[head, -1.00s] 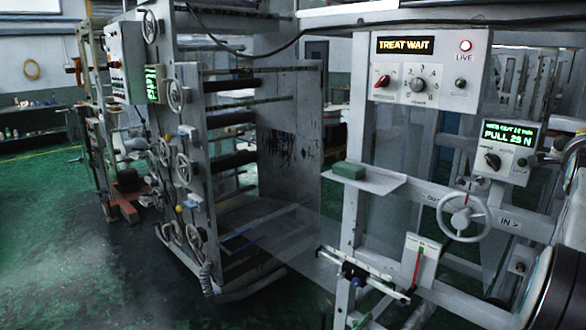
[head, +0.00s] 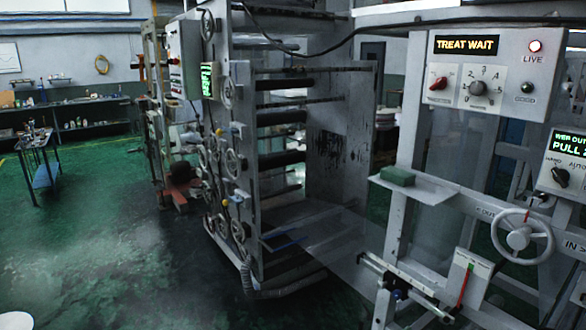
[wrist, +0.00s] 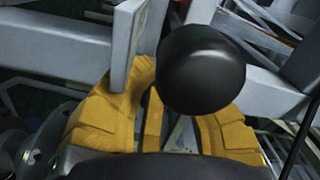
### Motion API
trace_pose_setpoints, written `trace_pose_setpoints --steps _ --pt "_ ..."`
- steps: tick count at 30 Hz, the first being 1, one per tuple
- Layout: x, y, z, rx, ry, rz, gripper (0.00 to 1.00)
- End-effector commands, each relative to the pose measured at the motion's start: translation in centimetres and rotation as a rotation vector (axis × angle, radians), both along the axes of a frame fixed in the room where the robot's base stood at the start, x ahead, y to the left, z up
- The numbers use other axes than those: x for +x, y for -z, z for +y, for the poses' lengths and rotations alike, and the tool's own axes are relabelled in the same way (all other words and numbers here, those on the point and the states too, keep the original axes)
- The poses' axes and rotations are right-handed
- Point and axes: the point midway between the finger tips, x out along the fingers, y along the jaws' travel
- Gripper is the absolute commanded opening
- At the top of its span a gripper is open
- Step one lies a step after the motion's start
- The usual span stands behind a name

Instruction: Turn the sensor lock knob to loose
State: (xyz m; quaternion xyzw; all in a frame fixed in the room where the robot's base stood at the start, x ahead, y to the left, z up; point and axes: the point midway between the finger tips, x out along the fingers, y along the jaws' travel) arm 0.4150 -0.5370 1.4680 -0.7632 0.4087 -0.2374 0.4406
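In the wrist view a large round black knob (wrist: 201,69) fills the upper middle. I cannot tell for certain that it is the sensor lock knob, and no pointer or mark shows on it. My gripper (wrist: 175,105) has yellow fingers that stand apart, with grey metal showing between them. The knob overlaps the right fingertip and hides it; whether they touch is unclear. In the head view a rail with small dark fittings (head: 399,293) crosses the lower right, in front of the machine frame. My gripper is not seen in the head view.
A grey upright plate (wrist: 127,45) stands close by the left finger. In the head view a white handwheel (head: 522,236), a gauge plate with a red pointer (head: 464,284) and a shelf with a green block (head: 397,176) are near the rail. Green floor (head: 100,235) at left is open.

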Motion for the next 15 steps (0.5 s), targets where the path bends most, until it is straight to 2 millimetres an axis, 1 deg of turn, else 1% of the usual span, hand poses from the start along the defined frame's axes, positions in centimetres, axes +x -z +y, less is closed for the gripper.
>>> trace_pose_setpoints --steps 1,6,15 --pt "0.2 -0.3 0.2 -0.01 -0.005 -0.005 0.0" --pt "0.3 -0.1 0.7 -0.009 -0.009 -0.005 0.0" --pt "-1.5 0.3 3.1 -0.004 -0.009 -0.003 0.0"
